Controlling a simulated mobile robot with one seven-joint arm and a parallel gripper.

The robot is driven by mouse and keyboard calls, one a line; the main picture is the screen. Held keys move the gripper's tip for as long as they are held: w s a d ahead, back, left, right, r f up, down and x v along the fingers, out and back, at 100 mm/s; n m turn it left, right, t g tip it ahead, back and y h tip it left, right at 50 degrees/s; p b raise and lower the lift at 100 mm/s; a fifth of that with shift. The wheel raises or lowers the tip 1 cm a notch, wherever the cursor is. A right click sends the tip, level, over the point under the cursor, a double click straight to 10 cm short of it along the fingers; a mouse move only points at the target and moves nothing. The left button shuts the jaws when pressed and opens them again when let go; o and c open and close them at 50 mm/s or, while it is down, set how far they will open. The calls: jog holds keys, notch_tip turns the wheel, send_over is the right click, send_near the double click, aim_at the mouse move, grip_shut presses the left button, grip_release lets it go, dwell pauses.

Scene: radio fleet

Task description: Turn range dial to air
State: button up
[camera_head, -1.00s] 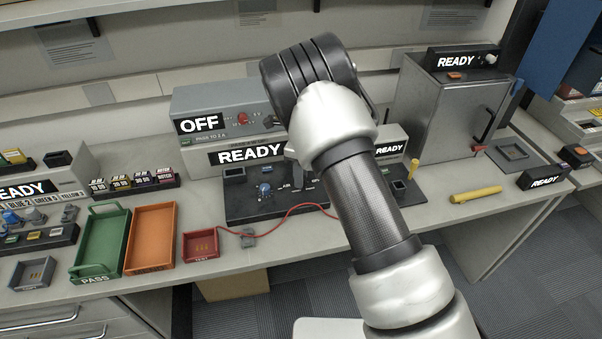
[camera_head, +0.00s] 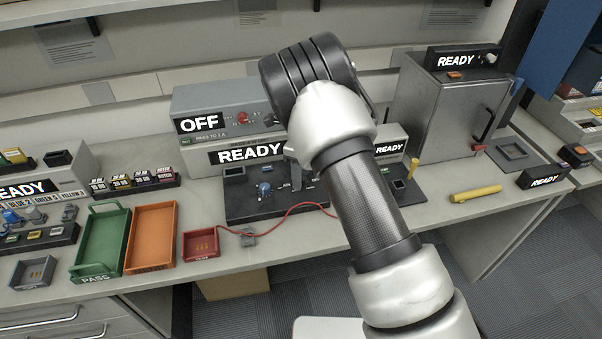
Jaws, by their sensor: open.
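The black test panel (camera_head: 240,207) lies on the bench below a white READY sign (camera_head: 250,153). A blue knob (camera_head: 264,190), which looks like the range dial, stands on it. Small white labels lie to its right; they are too small to read surely, and so is the knob's pointer. My arm crosses the middle of the picture and covers the panel's right part.
A red cable (camera_head: 290,211) runs from the small red tray (camera_head: 201,244) across the panel front. Green (camera_head: 101,243) and orange (camera_head: 151,237) trays stand left. A grey box marked OFF (camera_head: 222,105) is behind. A yellow cylinder (camera_head: 476,194) lies right on clear bench.

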notch_tip(320, 180, up, 17)
jog(key=shift+r+p, duration=0.2)
jog(key=shift+p, duration=0.25)
